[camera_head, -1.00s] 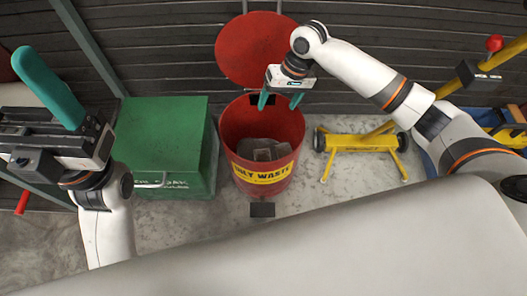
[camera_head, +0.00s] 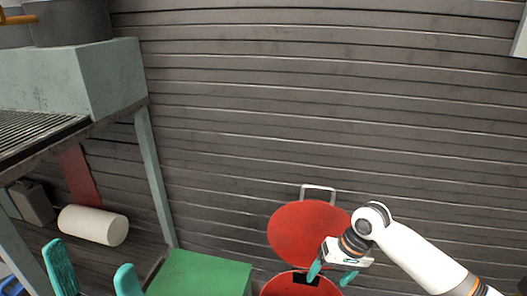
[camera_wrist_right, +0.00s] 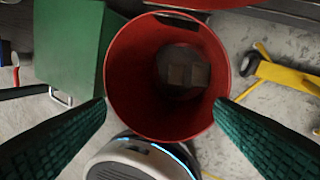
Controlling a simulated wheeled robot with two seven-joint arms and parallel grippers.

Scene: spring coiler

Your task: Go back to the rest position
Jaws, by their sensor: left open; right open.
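My right gripper (camera_head: 331,277) is open and empty above the red waste bin (camera_head: 285,283) in the head view. In the right wrist view its two teal fingers (camera_wrist_right: 158,106) are spread wide, with the red bin (camera_wrist_right: 120,75) below and between them. A few brownish blocks (camera_wrist_right: 183,73) lie at the bottom of the bin. My left gripper (camera_head: 88,257) shows at the lower left of the head view as two teal fingers standing apart, with nothing between them. The rest of the left arm is out of view.
The bin's round red lid (camera_head: 305,232) stands open against the grey slatted wall (camera_head: 330,110). A green box (camera_head: 200,275) is left of the bin. A workbench (camera_head: 110,80) with a white roll (camera_head: 93,225) below it stands at left. A yellow stand (camera_wrist_right: 285,77) is right of the bin.

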